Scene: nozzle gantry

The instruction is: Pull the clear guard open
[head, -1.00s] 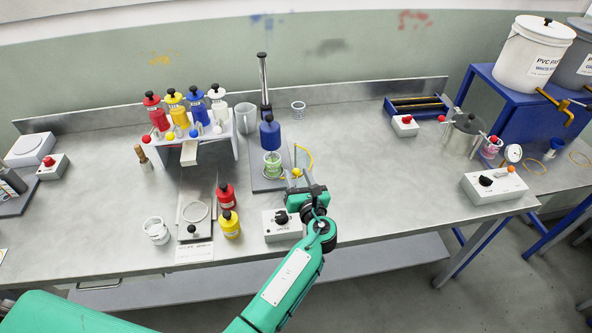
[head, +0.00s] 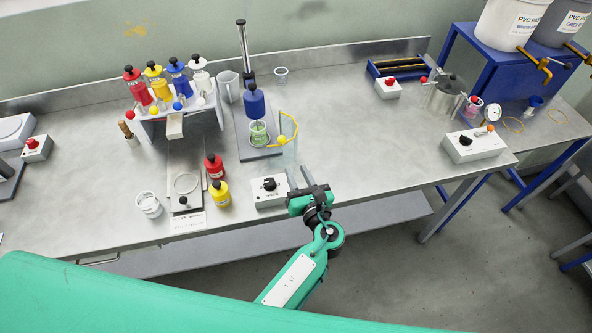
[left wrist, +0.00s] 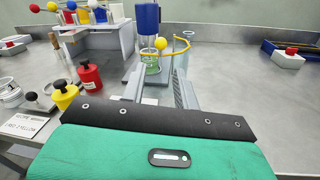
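The clear guard (head: 290,155) is a see-through curved panel with a yellow top rim, at the right front of the blue stirrer (head: 254,104) and its beaker of green liquid (head: 259,134). A yellow ball knob (head: 282,139) sits on the rim's near end. My left gripper (head: 300,177) is open and empty, in front of the knob and apart from it. In the left wrist view, the knob (left wrist: 160,43) shows ahead, between the spread fingers (left wrist: 158,88). The yellow rim (left wrist: 186,47) curves away right. My right gripper is not in view.
A white control box (head: 270,190) stands close left of the left gripper. Red (head: 214,167) and yellow (head: 219,194) bottles stand farther left, near a bottle rack (head: 185,122). The bench to the right of the guard is clear up to another control box (head: 474,145).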

